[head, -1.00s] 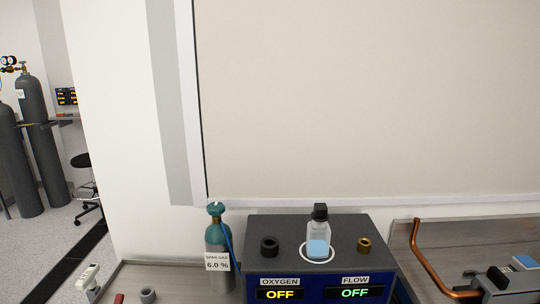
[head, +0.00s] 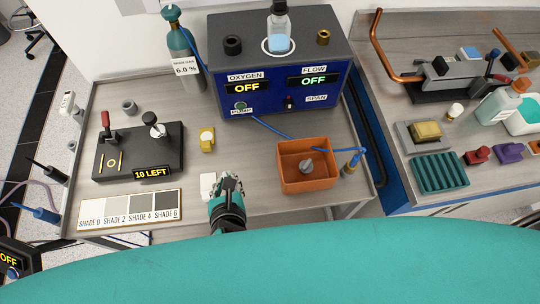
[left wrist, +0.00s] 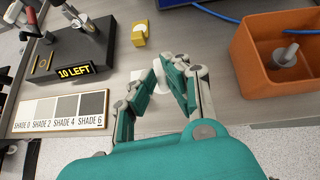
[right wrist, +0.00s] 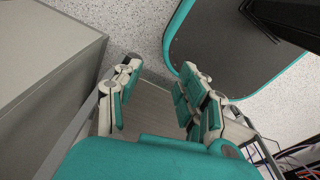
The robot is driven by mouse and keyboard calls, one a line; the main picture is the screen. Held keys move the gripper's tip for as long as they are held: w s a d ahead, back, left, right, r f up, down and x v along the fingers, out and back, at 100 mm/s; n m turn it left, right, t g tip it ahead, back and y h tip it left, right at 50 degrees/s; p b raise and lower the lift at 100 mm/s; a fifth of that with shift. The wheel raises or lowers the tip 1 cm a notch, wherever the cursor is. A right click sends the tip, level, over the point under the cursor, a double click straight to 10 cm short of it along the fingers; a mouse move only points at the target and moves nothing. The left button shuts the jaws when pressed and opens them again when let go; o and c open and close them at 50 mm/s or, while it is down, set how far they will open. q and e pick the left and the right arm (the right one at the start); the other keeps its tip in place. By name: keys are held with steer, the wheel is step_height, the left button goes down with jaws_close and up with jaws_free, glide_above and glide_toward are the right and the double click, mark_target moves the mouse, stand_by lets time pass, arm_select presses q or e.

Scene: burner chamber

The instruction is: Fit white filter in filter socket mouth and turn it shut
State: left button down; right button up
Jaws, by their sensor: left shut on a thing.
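A white piece (head: 208,184), which I take to be the white filter, is at the front of the bench. My left gripper (head: 230,186) is shut on it. In the left wrist view the white piece (left wrist: 143,77) shows beside and between the fingers (left wrist: 170,70), which hide part of it. Which opening is the filter socket mouth I cannot tell; a black ring (head: 233,44) and a brass ring (head: 323,37) stand on top of the blue and dark analyser box (head: 272,95).
An orange bin (head: 306,183) with a grey piece inside stands right of my left gripper. A yellow block (head: 207,139), a black "10 LEFT" device (head: 120,165) and a shade card (head: 130,210) lie left. A clear bottle (head: 279,25) tops the box. Blue tubing crosses the bench.

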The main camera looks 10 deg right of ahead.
arm_select(q)
steer(key=s+d+f+m+h+p, duration=0.1)
steer(key=s+d+f+m+h, duration=0.1)
steer(key=s+d, duration=0.3)
steer(key=w+f+b, duration=0.1)
steer(key=w, duration=0.4)
steer(key=w+f+b, duration=0.2)
steer(key=w, duration=0.3)
steer(key=w+f+b, duration=0.2)
steer(key=w, duration=0.3)
steer(key=shift+w+f, duration=0.1)
steer(key=shift+w, duration=0.1)
steer(key=c, duration=1.4)
jaws_free()
arm_select(e)
step_height(320, 180, down, 3)
steer(key=shift+f, duration=0.1)
